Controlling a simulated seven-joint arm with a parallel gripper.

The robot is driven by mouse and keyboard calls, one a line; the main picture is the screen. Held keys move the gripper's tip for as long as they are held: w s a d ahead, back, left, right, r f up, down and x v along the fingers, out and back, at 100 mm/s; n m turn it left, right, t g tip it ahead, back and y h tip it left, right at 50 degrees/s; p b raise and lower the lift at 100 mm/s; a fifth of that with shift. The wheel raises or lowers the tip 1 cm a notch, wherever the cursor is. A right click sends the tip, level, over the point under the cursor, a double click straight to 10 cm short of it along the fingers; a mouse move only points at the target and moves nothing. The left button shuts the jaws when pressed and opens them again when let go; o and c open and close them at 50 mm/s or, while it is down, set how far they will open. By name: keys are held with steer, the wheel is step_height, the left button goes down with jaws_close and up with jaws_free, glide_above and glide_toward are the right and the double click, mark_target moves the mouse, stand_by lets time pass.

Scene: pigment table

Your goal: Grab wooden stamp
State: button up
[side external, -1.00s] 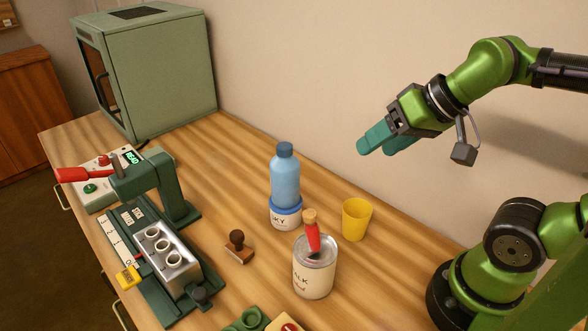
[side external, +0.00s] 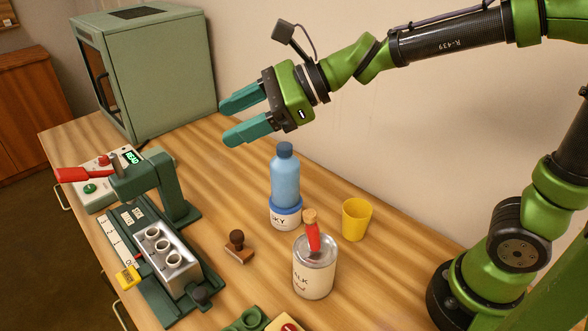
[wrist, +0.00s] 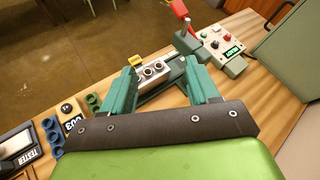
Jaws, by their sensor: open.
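The wooden stamp (side external: 238,247) stands on the table between the green press and the bottle in the side view. It has a dark round knob and a brown wooden base. My gripper (side external: 228,120) is open and empty, high above the table, up and slightly left of the stamp. Its two teal fingers point left, toward the press and cabinet. In the wrist view my gripper (wrist: 163,90) shows both fingers spread apart with nothing between them. I cannot make out the stamp in the wrist view.
A blue bottle (side external: 285,180) stands right of the stamp. A can (side external: 314,275) with a red-handled tool and a yellow cup (side external: 355,219) are further right. The green press (side external: 170,190) with a metal block (side external: 167,262) is at left. A green cabinet (side external: 160,70) stands behind.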

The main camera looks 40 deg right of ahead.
mark_target(241, 233)
steer(key=f+m, duration=0.1)
steer(key=f, duration=0.7)
steer(key=w+f+m, duration=0.1)
steer(key=f, duration=0.7)
steer(key=w+a+f+m, duration=0.1)
steer(key=f, duration=0.7)
steer(key=shift+w+a+f+m+t, duration=0.1)
steer(key=shift+w+f+m+t, duration=0.1)
steer(key=shift+m+t, duration=0.1)
step_height(241, 233, down, 2)
steer(key=shift+f, duration=0.2)
steer(key=shift+x, duration=1.1)
steer(key=shift+w+a+f, duration=0.25)
steer(key=shift+a+f, duration=0.05)
steer(key=shift+a, duration=0.05)
steer(key=c, duration=1)
steer(key=shift+r, duration=0.1)
